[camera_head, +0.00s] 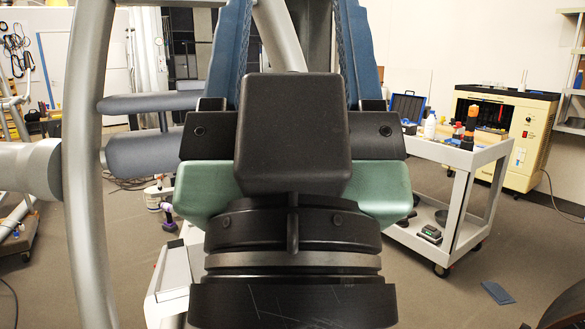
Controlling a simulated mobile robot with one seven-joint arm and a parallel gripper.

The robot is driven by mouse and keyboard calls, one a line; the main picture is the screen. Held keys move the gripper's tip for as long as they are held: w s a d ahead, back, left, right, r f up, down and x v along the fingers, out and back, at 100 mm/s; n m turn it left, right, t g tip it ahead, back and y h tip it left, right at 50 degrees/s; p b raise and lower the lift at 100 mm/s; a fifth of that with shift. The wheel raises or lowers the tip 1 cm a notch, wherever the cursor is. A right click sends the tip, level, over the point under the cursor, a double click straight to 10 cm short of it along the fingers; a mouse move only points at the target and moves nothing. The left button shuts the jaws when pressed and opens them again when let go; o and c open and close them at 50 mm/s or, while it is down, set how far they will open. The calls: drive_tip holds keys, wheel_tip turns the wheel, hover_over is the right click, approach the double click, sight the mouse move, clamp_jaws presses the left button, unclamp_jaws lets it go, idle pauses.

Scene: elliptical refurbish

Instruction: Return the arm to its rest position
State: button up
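My gripper (293,30) fills the middle of the head view, seen from behind with its fingers pointing up and away. It has a black wrist, a black box in front of the palm, green side parts and two blue ribbed fingers. The fingers stand well apart, so it looks open. Their tips run past the top edge of the picture. Grey tubing and a dark upright show in the gap, seemingly behind the fingers. I see nothing gripped. The black box hides the palm.
Grey tubes of an exercise machine (87,160) with dark foam grips (155,153) stand close on the left. A grey cart (452,165) with bottles is at right, near a cream cabinet (500,130). A blue flat piece (497,292) lies on otherwise open floor at right.

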wheel_tip(320, 180, up, 24)
drive_tip(key=p, duration=2.1)
drive_tip(key=shift+f, duration=0.2)
drive_tip(key=shift+c, duration=0.3)
